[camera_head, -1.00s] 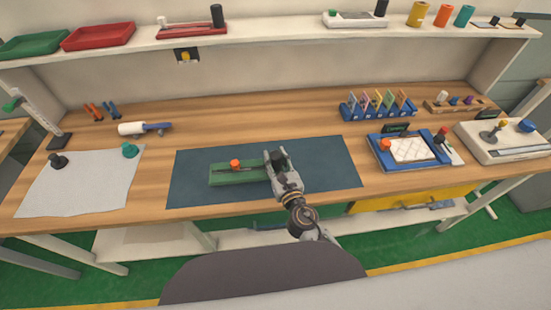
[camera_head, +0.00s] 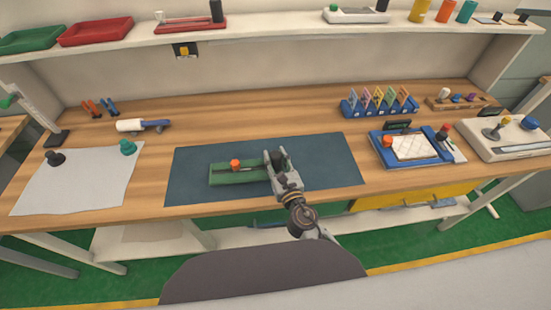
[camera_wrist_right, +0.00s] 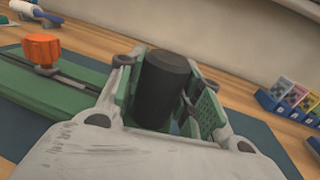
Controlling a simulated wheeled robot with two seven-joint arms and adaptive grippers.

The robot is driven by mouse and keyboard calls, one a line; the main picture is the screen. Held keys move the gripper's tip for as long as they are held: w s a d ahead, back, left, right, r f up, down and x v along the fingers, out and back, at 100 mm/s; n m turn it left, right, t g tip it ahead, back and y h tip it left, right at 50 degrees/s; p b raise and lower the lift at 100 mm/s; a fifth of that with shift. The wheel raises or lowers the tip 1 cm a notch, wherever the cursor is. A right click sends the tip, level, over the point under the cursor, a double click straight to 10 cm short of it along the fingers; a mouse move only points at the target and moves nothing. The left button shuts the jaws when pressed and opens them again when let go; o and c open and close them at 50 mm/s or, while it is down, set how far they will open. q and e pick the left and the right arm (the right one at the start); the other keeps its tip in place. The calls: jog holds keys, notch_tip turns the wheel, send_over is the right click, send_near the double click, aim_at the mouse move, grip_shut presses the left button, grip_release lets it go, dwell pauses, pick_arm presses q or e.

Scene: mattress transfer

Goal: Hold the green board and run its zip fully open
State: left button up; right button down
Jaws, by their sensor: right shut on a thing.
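The green board (camera_head: 226,178) lies on a dark blue mat, and a dark zip track runs along its top. An orange zip pull (camera_head: 235,164) stands on the track left of the board's middle. It also shows at the upper left of the right wrist view (camera_wrist_right: 42,48). My right gripper (camera_head: 276,160) is at the board's right end, shut on a black upright cylinder (camera_wrist_right: 164,88) that stands between its fingers. The gripper hides the base of the cylinder and the board's right end. My left gripper is not in view.
The dark blue mat (camera_head: 325,165) has free room around the board. A white cloth (camera_head: 80,185) lies to the left, with a white roller (camera_head: 130,126) behind it. A blue tray (camera_head: 380,150) and a blue card rack (camera_head: 375,108) stand to the right. A shelf (camera_head: 280,38) spans the back.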

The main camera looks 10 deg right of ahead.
aim_at(278, 171)
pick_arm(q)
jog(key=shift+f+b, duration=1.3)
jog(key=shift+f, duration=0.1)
pick_arm(e)
jog(key=shift+f, duration=1.4)
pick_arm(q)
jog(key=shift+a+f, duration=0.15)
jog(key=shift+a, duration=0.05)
pick_arm(e)
jog(key=shift+f, duration=0.2)
jog(key=shift+f+b, duration=0.3)
jog(key=shift+b, duration=0.15)
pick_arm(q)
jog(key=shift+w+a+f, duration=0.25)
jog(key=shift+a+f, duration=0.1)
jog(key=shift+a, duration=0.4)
pick_arm(e)
jog(key=shift+f, duration=0.1)
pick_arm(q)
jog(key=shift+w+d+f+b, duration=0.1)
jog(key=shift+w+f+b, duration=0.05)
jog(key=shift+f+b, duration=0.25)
pick_arm(e)
jog(key=shift+f, duration=0.35)
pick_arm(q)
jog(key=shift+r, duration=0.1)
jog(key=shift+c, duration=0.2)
